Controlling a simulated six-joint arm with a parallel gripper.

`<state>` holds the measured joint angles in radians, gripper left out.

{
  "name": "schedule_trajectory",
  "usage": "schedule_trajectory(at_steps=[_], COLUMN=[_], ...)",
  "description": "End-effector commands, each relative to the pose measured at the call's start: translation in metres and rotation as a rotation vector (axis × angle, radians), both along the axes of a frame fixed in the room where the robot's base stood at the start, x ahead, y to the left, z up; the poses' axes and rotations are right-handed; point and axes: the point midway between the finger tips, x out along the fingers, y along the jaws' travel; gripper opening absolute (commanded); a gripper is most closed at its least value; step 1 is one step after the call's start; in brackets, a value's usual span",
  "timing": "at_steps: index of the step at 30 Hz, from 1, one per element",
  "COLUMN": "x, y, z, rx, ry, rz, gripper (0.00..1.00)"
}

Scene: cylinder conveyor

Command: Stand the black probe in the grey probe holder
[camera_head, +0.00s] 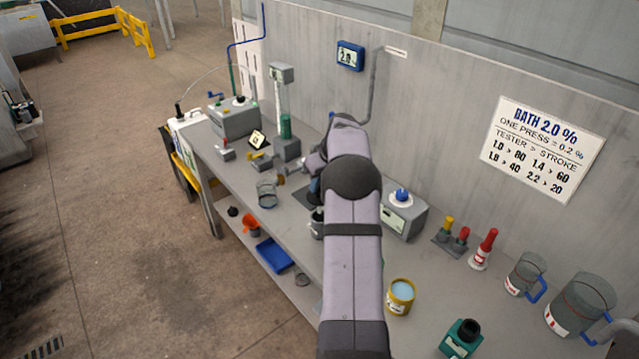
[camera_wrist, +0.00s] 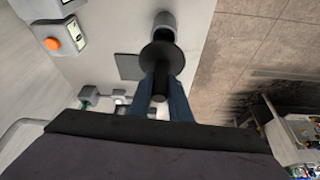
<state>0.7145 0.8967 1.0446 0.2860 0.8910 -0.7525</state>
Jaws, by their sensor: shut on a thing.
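In the wrist view my gripper (camera_wrist: 163,88) has its blue fingers shut on the black probe (camera_wrist: 160,58), which has a wide round disc and a short stem between the fingers. A grey upright cylinder, which looks like the probe holder (camera_wrist: 164,23), shows just beyond the disc. The disc overlaps the holder's near part, so I cannot tell whether the probe's lower end is inside it or only in front of it. In the head view my gripper (camera_head: 315,188) is mostly hidden behind my arm, and a small grey cylinder with a dark top (camera_head: 317,222) shows below it.
A dark square pad (camera_wrist: 129,67) lies beside the holder. A grey box with a blue knob (camera_head: 403,213) stands right of my arm. A yellow tin (camera_head: 400,296), a green container (camera_head: 462,338) and clear jugs (camera_head: 580,303) are at the front right. A glass beaker (camera_head: 267,194) stands left.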

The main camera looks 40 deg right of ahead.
Motion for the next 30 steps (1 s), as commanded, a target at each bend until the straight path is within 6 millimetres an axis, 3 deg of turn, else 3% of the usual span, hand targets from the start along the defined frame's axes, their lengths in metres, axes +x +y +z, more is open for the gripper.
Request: schedule_trajectory(at_steps=[11, 30], x=[0.0, 0.0], y=[0.0, 0.0], z=[-0.001, -0.027], rx=[0.0, 0.0], ry=[-0.001, -0.001], rz=[0.0, 0.0], gripper=[0.0, 0.0])
